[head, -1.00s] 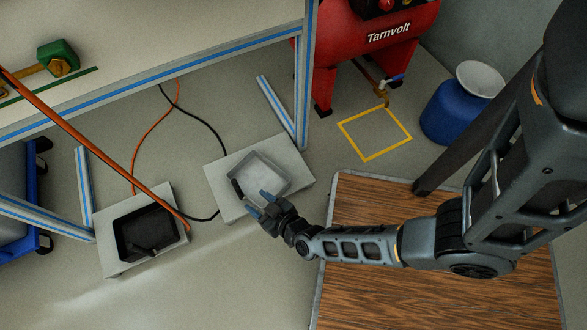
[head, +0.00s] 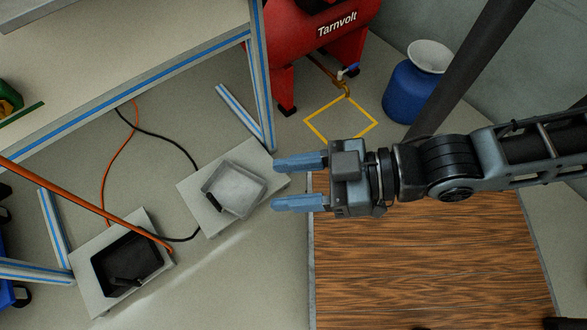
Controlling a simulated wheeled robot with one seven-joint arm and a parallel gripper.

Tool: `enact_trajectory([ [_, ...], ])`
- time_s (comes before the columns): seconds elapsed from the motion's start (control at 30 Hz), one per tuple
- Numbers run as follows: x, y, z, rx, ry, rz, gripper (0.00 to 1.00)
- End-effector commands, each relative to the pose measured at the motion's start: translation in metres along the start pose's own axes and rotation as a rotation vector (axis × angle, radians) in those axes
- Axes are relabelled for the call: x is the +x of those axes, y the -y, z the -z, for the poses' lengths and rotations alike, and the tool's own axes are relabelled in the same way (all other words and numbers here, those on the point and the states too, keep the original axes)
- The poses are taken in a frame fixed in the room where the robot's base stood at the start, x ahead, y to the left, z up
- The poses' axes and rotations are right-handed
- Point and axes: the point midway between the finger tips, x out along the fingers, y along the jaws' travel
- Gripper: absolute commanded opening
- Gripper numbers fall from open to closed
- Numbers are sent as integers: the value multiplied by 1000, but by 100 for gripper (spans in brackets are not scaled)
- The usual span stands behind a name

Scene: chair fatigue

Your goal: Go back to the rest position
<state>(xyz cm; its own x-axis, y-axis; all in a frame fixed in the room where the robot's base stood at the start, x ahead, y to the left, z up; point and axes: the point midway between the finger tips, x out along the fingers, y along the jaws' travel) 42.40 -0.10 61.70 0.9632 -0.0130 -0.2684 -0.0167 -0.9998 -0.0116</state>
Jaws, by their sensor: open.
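My gripper (head: 300,182) is open and empty, its two blue fingers apart and pointing left. It is held over the left edge of the wooden-topped surface (head: 420,265), with the fingertips just right of a grey plate with a raised light tray (head: 237,190). My arm reaches in from the right side of the view. Nothing is between the fingers.
A second grey plate with a dark tray (head: 125,265) lies lower left, crossed by an orange bar (head: 85,205). A workbench (head: 130,50) stands upper left. A red compressor (head: 320,45), yellow floor square (head: 340,122) and blue drum (head: 410,95) are at the back.

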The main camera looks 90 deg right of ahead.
Motion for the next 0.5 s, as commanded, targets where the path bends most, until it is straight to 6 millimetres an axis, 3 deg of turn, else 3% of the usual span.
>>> enact_trajectory([
  [0.13, -8, 1, 20, -16, 1, 13, 52],
  [0.5, -9, 1, 25, -16, 0, 13, 52],
])
